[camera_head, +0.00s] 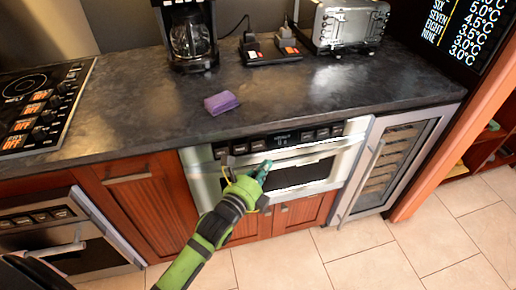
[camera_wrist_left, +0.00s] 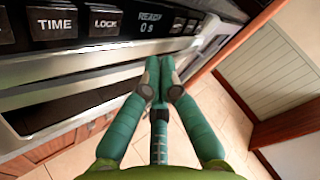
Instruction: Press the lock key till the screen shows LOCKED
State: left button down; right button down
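The microwave drawer (camera_head: 301,175) is a steel-fronted unit set under the dark counter, with a black key strip along its top. In the left wrist view the LOCK key (camera_wrist_left: 104,21) sits between the TIME key (camera_wrist_left: 52,24) and the screen (camera_wrist_left: 148,21). The screen reads READY and 0 s. My left gripper (camera_wrist_left: 160,72) has its green fingers brought together at the tips, with nothing seen between them. In the head view the left gripper (camera_head: 262,172) is in front of the drawer, below the key strip. The right gripper is not in view.
A purple sponge-like block (camera_head: 221,103) lies on the counter (camera_head: 150,95). A coffee maker (camera_head: 190,38) and a toaster (camera_head: 347,24) stand at the back. A glass-door cooler (camera_head: 392,160) is right of the drawer. The tiled floor (camera_head: 370,260) in front is clear.

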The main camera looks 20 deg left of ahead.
aim_at(264, 145)
pick_arm(q)
jog(key=w+a+b, duration=0.1)
jog(key=w, duration=0.1)
jog(key=w+a+f+b, duration=0.1)
jog(key=w+a, duration=0.1)
jog(key=w, duration=0.1)
jog(key=shift+a+f, duration=0.1)
jog(key=shift+f, duration=0.05)
jog(key=shift+s, duration=0.1)
dwell(0.7)
jog(key=shift+a, duration=0.1)
dwell(0.5)
jog(key=shift+w+a+f, duration=0.1)
jog(key=shift+w+a, duration=0.05)
jog(key=shift+w, duration=0.25)
jog(key=shift+w+a, duration=0.2)
jog(key=shift+w, duration=0.05)
dwell(0.6)
jog(key=shift+s+d+p, duration=0.35)
jog(key=shift+s+d, duration=0.1)
jog(key=shift+s, duration=0.2)
